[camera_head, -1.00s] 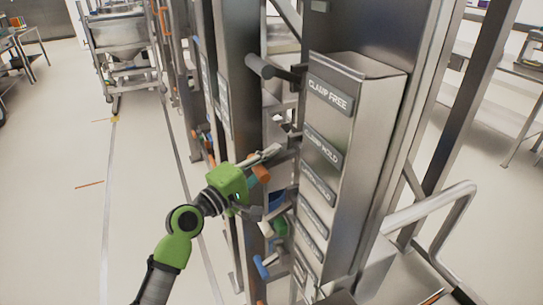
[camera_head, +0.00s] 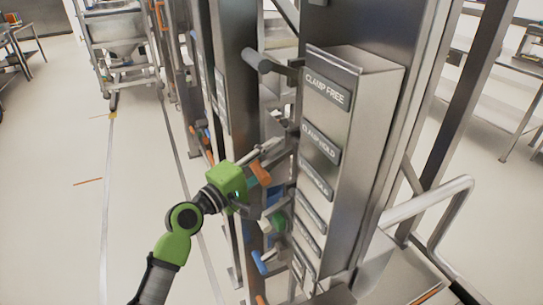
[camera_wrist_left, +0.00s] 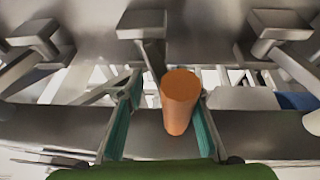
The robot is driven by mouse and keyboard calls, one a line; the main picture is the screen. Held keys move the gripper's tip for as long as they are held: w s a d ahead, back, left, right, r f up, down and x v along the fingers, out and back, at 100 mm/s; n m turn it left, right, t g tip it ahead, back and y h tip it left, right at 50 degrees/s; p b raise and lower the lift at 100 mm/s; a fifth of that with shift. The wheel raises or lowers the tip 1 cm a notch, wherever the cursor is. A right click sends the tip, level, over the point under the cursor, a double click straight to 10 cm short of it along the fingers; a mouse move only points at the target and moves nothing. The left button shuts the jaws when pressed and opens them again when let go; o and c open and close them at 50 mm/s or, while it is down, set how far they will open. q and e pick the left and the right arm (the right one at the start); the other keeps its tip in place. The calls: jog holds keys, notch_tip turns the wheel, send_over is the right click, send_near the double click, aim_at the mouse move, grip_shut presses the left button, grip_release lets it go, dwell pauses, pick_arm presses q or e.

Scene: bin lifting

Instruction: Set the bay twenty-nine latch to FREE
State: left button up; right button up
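My left gripper (camera_head: 262,160) is at the left side of a steel post with label plates. An orange cylindrical handle (camera_head: 260,173) is at its fingers. In the left wrist view the orange handle (camera_wrist_left: 180,100) stands between the two teal finger pads, close to the right pad, with a clear gap to the left pad. The fingers are open. The plates include CLAMP FREE (camera_head: 328,88) and CLAMP HOLD (camera_head: 320,143); lower plates are not legible. No bay number can be read. My right gripper is out of view.
A dark grey lever (camera_head: 262,62) sticks out above. Green (camera_head: 278,222) and blue (camera_head: 259,264) handles sit below the gripper. Steel posts stand close behind. A bent metal rail (camera_head: 440,205) is at the right.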

aim_at(263, 166)
pick_arm(q)
jog(key=shift+s+a+f, duration=0.2)
jog(key=shift+f, duration=0.1)
jog(key=shift+s+a+f+b, duration=0.5)
jog(key=shift+s+a, duration=0.35)
jog(key=s+a+f+b, duration=0.5)
jog(key=s+a+f, duration=0.1)
jog(key=s+a, duration=0.1)
jog(key=shift+s+b, duration=0.3)
jog(key=shift+s, duration=0.35)
jog(key=shift+a, duration=0.1)
dwell(0.3)
